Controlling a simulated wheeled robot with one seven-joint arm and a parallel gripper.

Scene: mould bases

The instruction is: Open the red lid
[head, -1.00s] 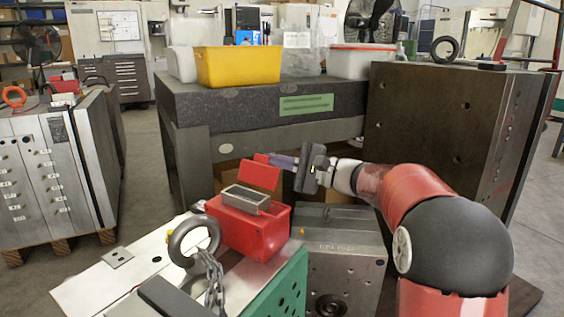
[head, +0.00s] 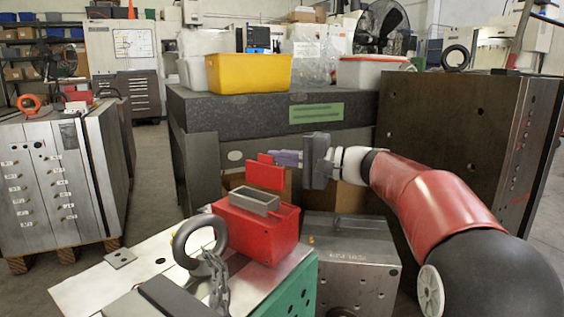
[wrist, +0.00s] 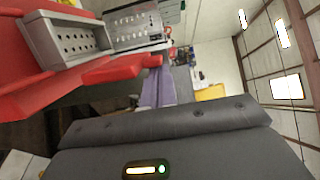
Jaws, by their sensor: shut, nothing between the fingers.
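The red box (head: 257,228) sits on the mould base in the head view, with an open grey metal tray (head: 255,201) at its top. The red lid (head: 265,173) stands raised, roughly upright, behind the tray. My gripper (head: 286,158) is at the lid's upper right edge, its purple fingers together and empty. They appear to touch or nearly touch the lid; I cannot tell which. In the wrist view, the fingers (wrist: 157,88) lie close beside the lid (wrist: 112,72), seen almost edge-on. The grey tray (wrist: 75,42) and red box (wrist: 25,90) are at left.
A steel lifting ring (head: 200,240) with a chain stands in front of the box. A grey steel block (head: 350,253) is right of it. A dark table (head: 270,108) with a yellow bin (head: 248,73) stands behind. A large dark block (head: 455,130) is at right.

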